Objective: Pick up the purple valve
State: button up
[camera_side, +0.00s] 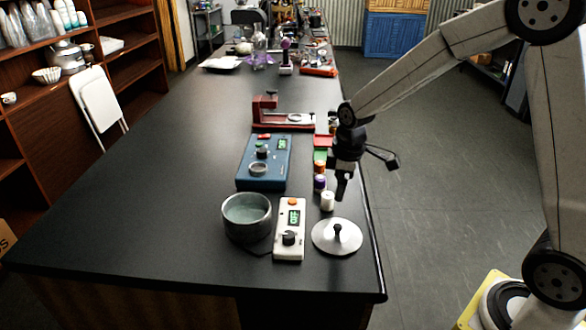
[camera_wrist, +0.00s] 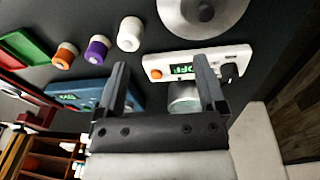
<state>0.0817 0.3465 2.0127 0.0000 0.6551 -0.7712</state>
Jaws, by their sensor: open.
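The purple valve (camera_side: 319,184) is a small cylinder with a purple band and a pale top. It stands on the black bench near the right edge, between an orange-banded valve (camera_side: 320,167) and a white valve (camera_side: 327,201). In the wrist view the purple valve (camera_wrist: 97,48) is at upper left, with the white valve (camera_wrist: 130,34) to its right and the orange one (camera_wrist: 64,55) to its left. My gripper (camera_side: 342,195) points down beside the white and purple valves in the side view. In the wrist view my gripper (camera_wrist: 163,68) is open, with nothing between its fingers.
A round metal lid (camera_side: 337,237), a white device with display (camera_side: 290,228) and a grey pot (camera_side: 246,216) stand nearer the front. A blue device (camera_side: 264,162), a red stand (camera_side: 283,113) and red and green trays (camera_side: 320,155) lie behind. The bench's left side is clear.

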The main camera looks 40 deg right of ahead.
aim_at(320, 178)
jog(key=w+d+n, duration=0.2)
jog(key=w+n, duration=0.1)
jog(key=w+d+n, duration=0.2)
jog(key=w+n, duration=0.1)
jog(key=w, duration=0.1)
jog(key=w+d+f+n+g, duration=0.1)
jog(key=w+d+n, duration=0.1)
jog(key=w, duration=0.2)
jog(key=shift+w+n, duration=0.25)
jog(key=shift+n, duration=0.15)
jog(key=shift+w+d+n, duration=0.3)
jog(key=shift+w+n, duration=0.1)
jog(key=shift+s+a+f, duration=0.1)
jog(key=shift+f, duration=3.85)
grip_shut()
